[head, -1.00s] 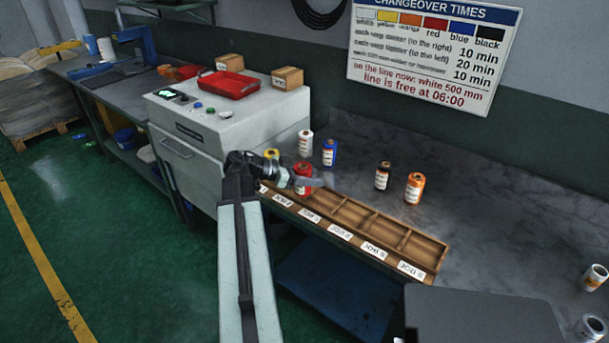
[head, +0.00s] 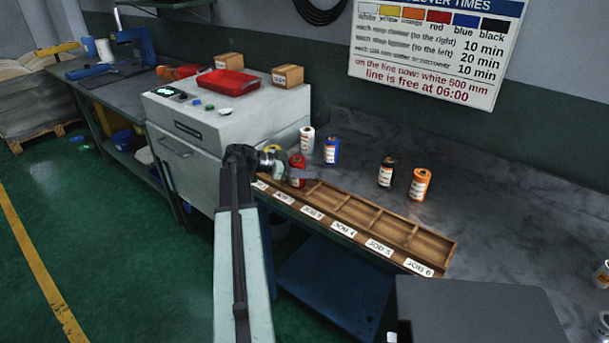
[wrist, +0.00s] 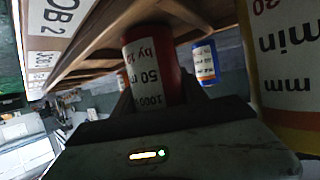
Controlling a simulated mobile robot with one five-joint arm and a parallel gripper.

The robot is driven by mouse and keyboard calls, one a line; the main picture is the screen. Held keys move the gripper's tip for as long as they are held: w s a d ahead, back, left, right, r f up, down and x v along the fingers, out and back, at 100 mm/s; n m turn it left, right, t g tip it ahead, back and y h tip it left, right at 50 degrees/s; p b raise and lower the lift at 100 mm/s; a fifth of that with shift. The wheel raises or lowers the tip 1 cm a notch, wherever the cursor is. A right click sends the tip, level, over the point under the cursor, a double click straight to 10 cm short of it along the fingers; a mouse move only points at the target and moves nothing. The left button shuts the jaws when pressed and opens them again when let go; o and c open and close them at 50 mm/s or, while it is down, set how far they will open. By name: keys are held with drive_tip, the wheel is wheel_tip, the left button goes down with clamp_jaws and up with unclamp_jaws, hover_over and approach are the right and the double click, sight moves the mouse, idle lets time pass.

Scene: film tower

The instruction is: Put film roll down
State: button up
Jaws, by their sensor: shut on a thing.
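My gripper (head: 300,174) is shut on a red film roll (head: 297,162) with a white label, held upright at the left end of the wooden tray (head: 436,258). In the wrist view the red roll (wrist: 152,55) stands between the fingers, close to the tray wall and the JOB 2 label (wrist: 60,18). I cannot tell whether its base touches the tray floor. A yellow roll (wrist: 268,135) is close beside the gripper; in the head view my arm mostly hides it.
White (head: 307,141), blue (head: 331,150), black (head: 386,173) and orange (head: 420,185) rolls stand behind the tray on the grey bench (head: 500,210). The tray's right compartments look empty. A white machine (head: 215,125) stands at the left.

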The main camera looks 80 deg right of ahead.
drive_tip(key=shift+s+f, duration=0.1)
drive_tip(key=shift+f, duration=0.05)
drive_tip(key=o, duration=1.5)
drive_tip(key=shift+o, duration=0.2)
drive_tip(key=shift+r, duration=0.45)
drive_tip(key=p+v, duration=0.4)
drive_tip(key=v, duration=0.7)
drive_tip(key=shift+w+a+p, duration=0.2)
drive_tip(key=shift+w+p, duration=0.1)
drive_tip(key=shift+w, duration=0.15)
drive_tip(key=shift+f, duration=0.15)
